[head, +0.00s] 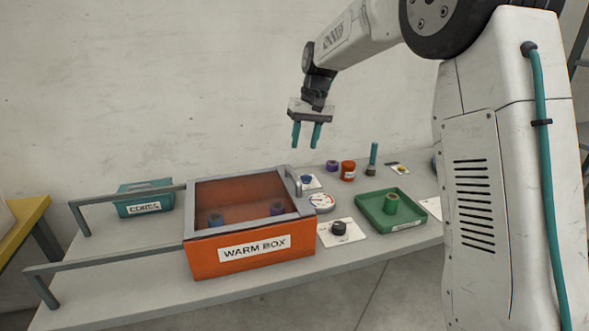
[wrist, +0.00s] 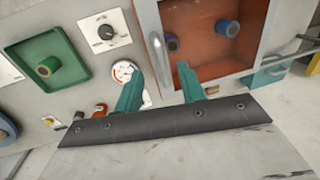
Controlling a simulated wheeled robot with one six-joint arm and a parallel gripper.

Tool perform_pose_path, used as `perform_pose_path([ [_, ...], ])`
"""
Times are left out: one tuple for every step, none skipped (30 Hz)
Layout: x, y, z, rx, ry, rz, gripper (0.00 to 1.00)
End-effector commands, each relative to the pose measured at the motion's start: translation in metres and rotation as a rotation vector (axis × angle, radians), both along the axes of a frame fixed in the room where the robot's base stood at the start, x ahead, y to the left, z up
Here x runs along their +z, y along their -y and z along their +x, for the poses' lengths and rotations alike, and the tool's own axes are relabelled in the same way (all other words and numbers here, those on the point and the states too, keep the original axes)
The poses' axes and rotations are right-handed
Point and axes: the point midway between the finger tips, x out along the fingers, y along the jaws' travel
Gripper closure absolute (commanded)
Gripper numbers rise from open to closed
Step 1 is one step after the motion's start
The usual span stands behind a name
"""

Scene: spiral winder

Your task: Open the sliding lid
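The orange warm box (head: 200,259) stands on the grey table with a label on its front. Its sliding lid (head: 250,191), a grey frame with a see-through orange panel, covers the top. A grey handle (head: 293,182) stands at the lid's right end; it also shows in the wrist view (wrist: 158,60). Two rails run left from the box. A blue core (head: 216,220) and a purple core (head: 277,209) show through the panel. My gripper (head: 306,145) is open and empty, with teal fingers pointing down, above and behind the handle and apart from it.
A teal cores bin (head: 146,208) stands behind the rails. A green tray (head: 372,214) holding an olive core (head: 391,203), a dial knob (head: 339,229) and a round gauge (head: 321,201) are right of the box. Small purple and red items stand behind. The space above the rails is clear.

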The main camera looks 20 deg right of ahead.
Motion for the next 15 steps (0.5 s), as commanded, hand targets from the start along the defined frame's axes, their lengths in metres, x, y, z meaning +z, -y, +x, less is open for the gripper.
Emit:
perform_pose_path([
  [-0.013, 0.0, 0.016, -0.001, -0.007, 0.006, 0.6],
  [-0.019, 0.001, 0.023, 0.0, -0.008, 0.01, 0.6],
  [-0.025, 0.001, 0.032, -0.001, -0.009, 0.014, 0.6],
  [-0.029, 0.001, 0.037, -0.001, -0.01, 0.017, 0.6],
  [-0.032, 0.001, 0.041, -0.001, -0.01, 0.019, 0.6],
  [-0.036, 0.001, 0.046, -0.001, -0.011, 0.021, 0.6],
  [-0.038, 0.001, 0.048, -0.001, -0.011, 0.022, 0.6],
  [-0.041, 0.0, 0.05, -0.001, -0.012, 0.023, 0.6],
  [-0.044, 0.0, 0.051, 0.0, -0.013, 0.024, 0.6],
  [-0.047, 0.0, 0.052, 0.0, -0.014, 0.024, 0.6],
  [-0.05, -0.001, 0.052, 0.0, -0.014, 0.025, 0.6],
  [-0.054, -0.002, 0.052, 0.0, -0.014, 0.025, 0.6],
  [-0.058, -0.003, 0.052, 0.0, -0.013, 0.024, 0.6],
  [-0.063, -0.004, 0.052, 0.0, -0.014, 0.024, 0.6],
  [-0.07, -0.005, 0.051, 0.0, -0.016, 0.024, 0.6],
])
